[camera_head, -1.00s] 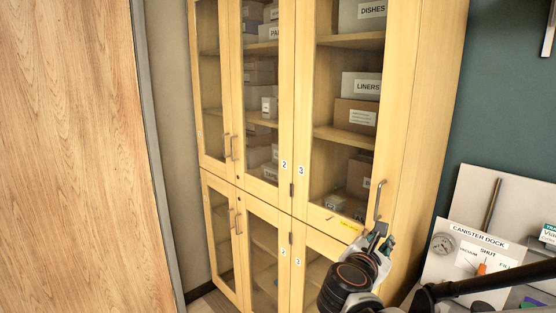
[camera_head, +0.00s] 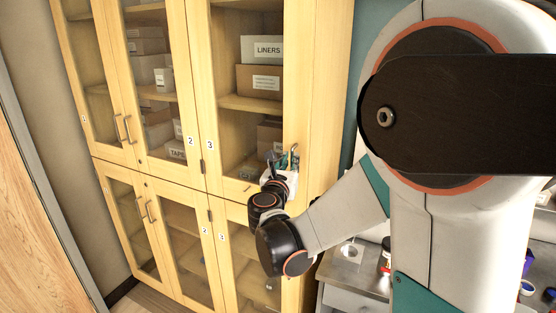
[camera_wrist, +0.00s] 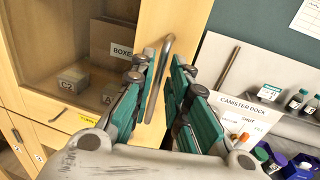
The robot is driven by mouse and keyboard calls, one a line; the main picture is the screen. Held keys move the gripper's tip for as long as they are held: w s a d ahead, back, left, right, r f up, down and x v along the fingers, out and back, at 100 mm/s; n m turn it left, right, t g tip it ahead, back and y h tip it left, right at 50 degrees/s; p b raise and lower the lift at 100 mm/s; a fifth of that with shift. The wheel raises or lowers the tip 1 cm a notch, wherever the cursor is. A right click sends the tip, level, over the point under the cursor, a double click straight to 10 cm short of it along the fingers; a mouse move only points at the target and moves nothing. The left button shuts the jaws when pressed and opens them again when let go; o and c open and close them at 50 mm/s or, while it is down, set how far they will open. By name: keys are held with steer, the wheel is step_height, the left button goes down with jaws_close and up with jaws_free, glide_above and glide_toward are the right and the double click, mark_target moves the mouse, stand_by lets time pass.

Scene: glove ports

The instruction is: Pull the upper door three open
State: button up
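Upper door three (camera_head: 243,176) is a wood-framed glass door of the tall cabinet, marked 3 on its left edge. It looks shut. Its grey bar handle (camera_head: 295,156) is upright on the right-hand stile. My gripper (camera_head: 281,165) is at the handle's lower part and partly covers it. In the wrist view, my gripper (camera_wrist: 160,72) is open, with teal-padded fingers to either side of the curved handle (camera_wrist: 165,60). A gap shows between the handle and the fingers; I cannot tell if either touches it.
Upper door two (camera_head: 166,178) and lower door three (camera_head: 238,250) are beside and below, both looking shut. Boxes stand behind the glass. To the right are a canister dock panel (camera_wrist: 247,112) and several bottles. My arm fills the head view's right side.

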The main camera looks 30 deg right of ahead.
steer(key=shift+x, duration=1.65)
jaws_close()
steer(key=shift+a, duration=0.1)
